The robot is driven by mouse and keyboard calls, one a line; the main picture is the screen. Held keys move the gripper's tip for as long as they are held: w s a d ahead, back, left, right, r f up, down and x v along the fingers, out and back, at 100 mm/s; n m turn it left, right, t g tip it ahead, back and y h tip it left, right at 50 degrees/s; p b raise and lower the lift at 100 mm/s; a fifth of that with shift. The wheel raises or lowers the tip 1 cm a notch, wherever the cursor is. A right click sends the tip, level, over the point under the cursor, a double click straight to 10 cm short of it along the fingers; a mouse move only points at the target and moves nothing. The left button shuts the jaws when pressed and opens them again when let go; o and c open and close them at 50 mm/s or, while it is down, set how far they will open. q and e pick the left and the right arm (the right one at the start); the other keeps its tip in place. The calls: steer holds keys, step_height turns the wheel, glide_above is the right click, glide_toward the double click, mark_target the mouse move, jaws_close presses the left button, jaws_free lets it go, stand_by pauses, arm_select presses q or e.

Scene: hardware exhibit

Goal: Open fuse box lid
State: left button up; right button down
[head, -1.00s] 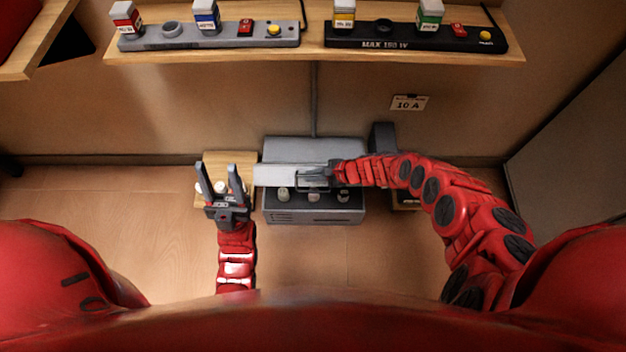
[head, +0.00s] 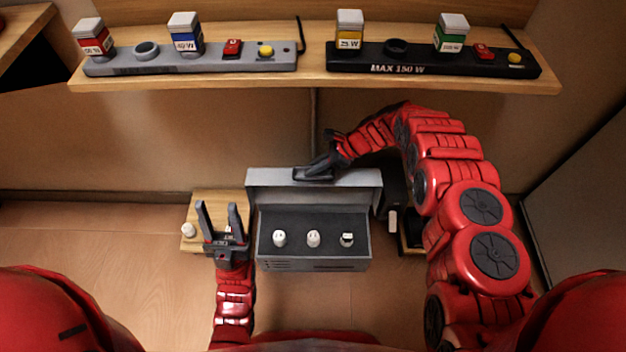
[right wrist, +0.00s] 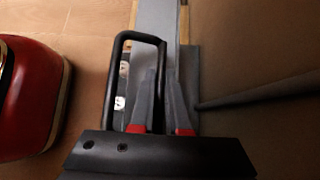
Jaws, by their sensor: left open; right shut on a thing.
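The grey fuse box (head: 313,266) stands low against the wall, with several pale fuses partly shown inside, such as the middle white fuse (head: 313,239). Its grey lid (head: 270,178) is raised at the back, so the dark interior shows. My right gripper (head: 308,172) is at the lid's top edge, shut on the lid's handle. In the right wrist view the dark looped handle (right wrist: 123,75) shows beside the fingers (right wrist: 162,110). My left gripper (head: 221,216) is open and empty, just left of the box, its fingers pointing toward the wall.
A wooden shelf (head: 310,80) above carries a grey strip (head: 205,62) and a black strip (head: 430,62). Floor in front is free.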

steer(key=shift+w+b, duration=0.35)
steer(key=shift+w, duration=0.25)
steer(key=c, duration=0.9)
jaws_free()
